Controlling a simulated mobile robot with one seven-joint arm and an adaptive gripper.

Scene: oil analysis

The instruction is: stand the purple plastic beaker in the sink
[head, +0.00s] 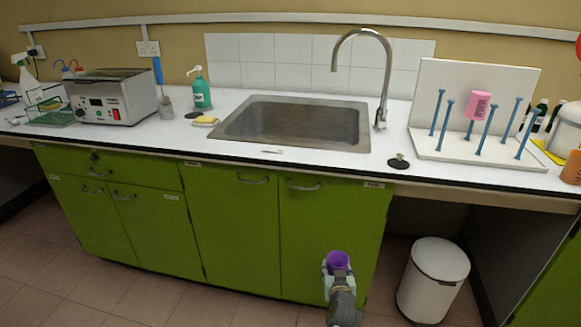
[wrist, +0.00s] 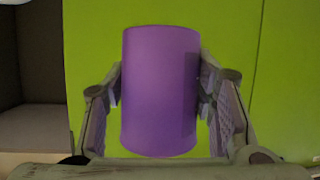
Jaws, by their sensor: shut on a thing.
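The purple plastic beaker (head: 338,260) is held in my gripper (head: 338,272), low in front of the green cabinet doors and below the counter top. In the wrist view the beaker (wrist: 160,92) fills the middle, with a finger of my gripper (wrist: 160,100) pressed on each side. The sink (head: 295,122) is a steel basin set in the white counter, up and to the left of my gripper in the head view. The basin looks empty. A tall curved tap (head: 384,85) stands at its right rear.
A pegged drying rack (head: 480,155) with a pink beaker (head: 478,105) stands right of the sink. A yellow sponge (head: 206,119), a green soap bottle (head: 201,95) and a heating bath (head: 112,96) are left of it. A white bin (head: 434,280) stands on the floor at right.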

